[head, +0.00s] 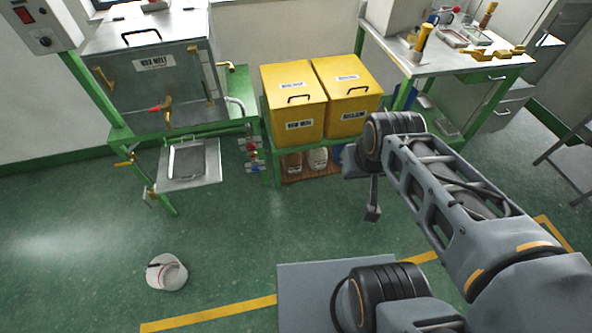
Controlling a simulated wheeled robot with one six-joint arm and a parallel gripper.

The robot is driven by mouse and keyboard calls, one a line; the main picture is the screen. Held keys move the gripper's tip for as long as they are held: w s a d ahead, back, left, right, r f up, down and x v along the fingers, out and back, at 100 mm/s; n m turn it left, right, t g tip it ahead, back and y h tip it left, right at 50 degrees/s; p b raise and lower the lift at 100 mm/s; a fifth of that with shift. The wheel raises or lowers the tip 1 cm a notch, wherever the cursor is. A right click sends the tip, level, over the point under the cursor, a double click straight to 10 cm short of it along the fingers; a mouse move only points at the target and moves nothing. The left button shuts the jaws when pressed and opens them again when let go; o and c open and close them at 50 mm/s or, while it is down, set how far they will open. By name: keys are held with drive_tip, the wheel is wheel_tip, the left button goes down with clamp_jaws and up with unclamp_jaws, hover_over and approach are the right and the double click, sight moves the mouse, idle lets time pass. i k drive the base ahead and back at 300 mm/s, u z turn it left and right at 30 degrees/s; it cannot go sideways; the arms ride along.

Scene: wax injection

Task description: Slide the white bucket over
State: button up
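The white bucket (173,281) stands on the green floor at the lower left of the head view. A dark and reddish detail shows near its rim; I cannot tell what it is. My gripper (372,213) hangs pointing down right of the middle, below my arm's wrist. It is well to the right of the bucket and apart from it. The fingers show edge-on and small, so their opening cannot be made out. Nothing is seen hanging from them.
A wax melt tank (150,75) stands on a green frame at the upper left, with a metal tray (190,182) below it. Two yellow bins (294,103) stand at the back middle. A workbench (460,62) with tools is at the upper right. Floor around the bucket is clear.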

sight(165, 272)
drive_tip(key=u, duration=1.85)
drive_tip(key=i, duration=1.15)
drive_tip(key=u, duration=2.65)
